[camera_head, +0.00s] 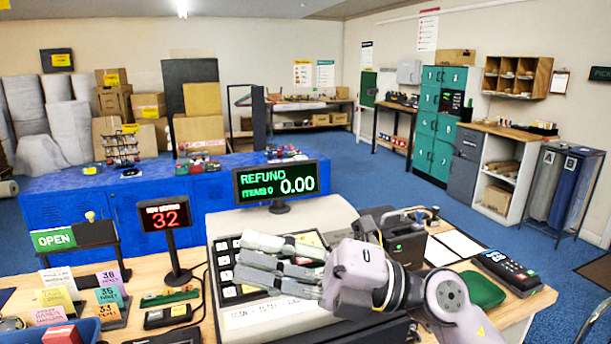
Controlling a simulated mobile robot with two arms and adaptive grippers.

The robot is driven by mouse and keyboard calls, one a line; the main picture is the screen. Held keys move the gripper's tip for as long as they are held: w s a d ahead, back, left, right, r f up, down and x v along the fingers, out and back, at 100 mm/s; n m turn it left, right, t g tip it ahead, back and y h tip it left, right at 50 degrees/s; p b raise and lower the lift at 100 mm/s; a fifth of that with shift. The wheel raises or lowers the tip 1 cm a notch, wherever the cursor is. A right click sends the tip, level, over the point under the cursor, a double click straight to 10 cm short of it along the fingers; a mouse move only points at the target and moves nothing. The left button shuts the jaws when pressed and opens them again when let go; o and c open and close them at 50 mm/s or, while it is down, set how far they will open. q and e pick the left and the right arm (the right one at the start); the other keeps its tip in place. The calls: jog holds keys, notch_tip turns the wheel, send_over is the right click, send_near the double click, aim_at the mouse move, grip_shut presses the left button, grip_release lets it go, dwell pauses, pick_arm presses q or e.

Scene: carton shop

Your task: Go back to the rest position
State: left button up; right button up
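My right gripper (240,258) reaches in from the lower right and points left above the keys of the cash register (277,314). Its long grey fingers are stretched out straight, not curled, and I see nothing held between them. From this angle I cannot tell whether the fingers touch the register. My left gripper is not in view. The register's green display (276,181) reads REFUND, ITEMS 0, 0.00.
A red number display (165,216), ticket cards (108,295) and an OPEN sign (54,239) stand left on the counter. A card terminal (505,272) and green pad (482,289) lie right. A blue counter (70,204) stands beyond.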

jog(key=w+d+f+m+t+h, duration=0.2)
jog(key=w+d+m+t+h, duration=0.4)
jog(key=m+t, duration=0.55)
jog(key=w+d+f+m+t+h, duration=0.25)
jog(key=d+m+t, duration=0.55)
jog(key=m+t, duration=0.4)
jog(key=d+f+m+g+h, duration=0.4)
jog(key=d+f+m+h, duration=0.15)
jog(key=f, duration=0.55)
jog(key=d+f+m+g+h, duration=0.45)
jog(key=f+m+h, duration=0.2)
jog(key=f, duration=0.35)
jog(key=s+d+f+g, duration=0.2)
jog(key=s+f+g, duration=0.9)
jog(key=s+f, duration=1.1)
jog(key=s+f+g, duration=0.1)
jog(key=s+f, duration=0.2)
jog(key=f, duration=1)
jog(key=s+f+g, duration=0.1)
jog(key=s+f, duration=0.1)
jog(key=f, duration=1.2)
jog(key=s+d+f+g, duration=0.1)
jog(key=s+d+f, duration=0.1)
jog(key=s+f, duration=1.1)
jog(key=s, duration=0.3)
jog(key=shift+d+f+h, duration=0.25)
jog(key=shift+f+h, duration=0.1)
jog(key=shift+f, duration=0.05)
